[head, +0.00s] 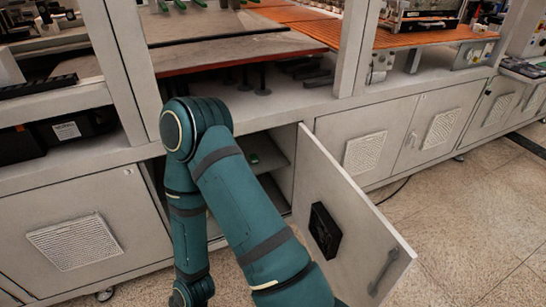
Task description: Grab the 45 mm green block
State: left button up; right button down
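A small green piece (254,158) lies on a shelf inside the open cabinet below the bench. It looks like the green block, but it is too small in the picture to tell its size. Other green pieces (180,4) show at the top edge on the bench. One of my teal arms is folded in front of the cabinet and hides much of its opening. Neither of my grippers is in view.
The cabinet door (350,215) stands open to the right, with a black box (325,230) on its inner face and a handle (384,270). Closed cabinets (365,153) line both sides. The speckled floor (470,210) is clear at the right.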

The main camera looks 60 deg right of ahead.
aim_at(254, 158)
jog(key=i+z, duration=0.2)
jog(key=z, duration=0.25)
jog(key=i+z, duration=0.25)
jog(key=z, duration=0.2)
jog(key=i+j+z, duration=0.15)
jog(key=z, duration=0.3)
jog(key=i+z, duration=0.2)
jog(key=z, duration=0.25)
jog(key=i+j+z, duration=0.1)
jog(key=z, duration=0.35)
jog(key=i+j+z, duration=0.2)
jog(key=z, duration=0.25)
jog(key=i+j+z, duration=0.45)
jog(key=z, duration=0.15)
